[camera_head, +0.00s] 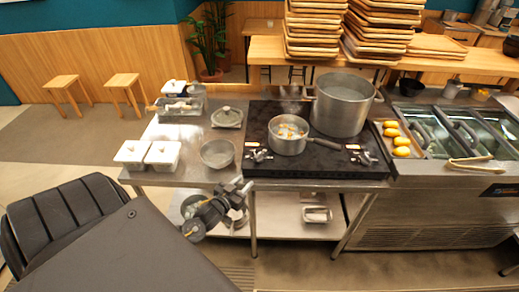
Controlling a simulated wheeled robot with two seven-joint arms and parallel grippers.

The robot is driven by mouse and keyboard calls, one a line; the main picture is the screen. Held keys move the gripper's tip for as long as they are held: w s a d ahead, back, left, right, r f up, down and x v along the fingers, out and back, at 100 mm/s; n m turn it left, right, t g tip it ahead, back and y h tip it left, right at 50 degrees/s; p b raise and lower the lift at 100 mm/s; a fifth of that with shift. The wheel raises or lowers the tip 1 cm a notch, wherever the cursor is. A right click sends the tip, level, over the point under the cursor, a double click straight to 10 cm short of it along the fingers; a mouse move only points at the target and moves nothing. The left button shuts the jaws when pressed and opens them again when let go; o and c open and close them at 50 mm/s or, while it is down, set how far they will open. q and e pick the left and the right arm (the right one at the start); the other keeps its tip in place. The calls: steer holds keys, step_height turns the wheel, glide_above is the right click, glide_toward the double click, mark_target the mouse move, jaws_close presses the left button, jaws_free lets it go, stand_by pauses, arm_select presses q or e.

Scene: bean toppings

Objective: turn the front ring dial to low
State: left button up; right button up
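The black cooktop (313,167) sits on the steel counter. It has a dial cluster (258,156) at its front left and another dial cluster (362,157) at its front right, each near a small red-lit mark. The dial settings are too small to read. A saucepan (289,147) with orange pieces in it stands on the front part, its handle pointing right. A large steaming pot (342,104) stands behind it. My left gripper (243,184) is in front of the counter edge, below and left of the left dials, apart from them. Its finger opening is unclear. My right gripper is out of view.
A steel bowl (217,153), two lidded white containers (147,154) and a lidded pan (227,118) stand left of the cooktop. A tray of yellow items (401,152) and tongs (478,165) lie to the right. A lower shelf (285,222) runs below the counter.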

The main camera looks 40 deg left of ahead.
arm_select(q)
steer(key=t, duration=0.2)
glide_toward(256, 159)
steer(key=w, duration=0.1)
steer(key=w+b, duration=0.1)
steer(key=w, duration=0.2)
steer(key=w+a+b, duration=0.1)
steer(key=w+b, duration=0.1)
steer(key=w, duration=0.1)
steer(key=w+b, duration=0.2)
steer(key=w, duration=0.2)
steer(key=shift+w+a, duration=0.15)
steer(key=shift+a, duration=0.05)
steer(key=shift+w+r, duration=0.15)
steer(key=shift+w, duration=0.3)
jaws_close()
steer(key=shift+d, duration=0.1)
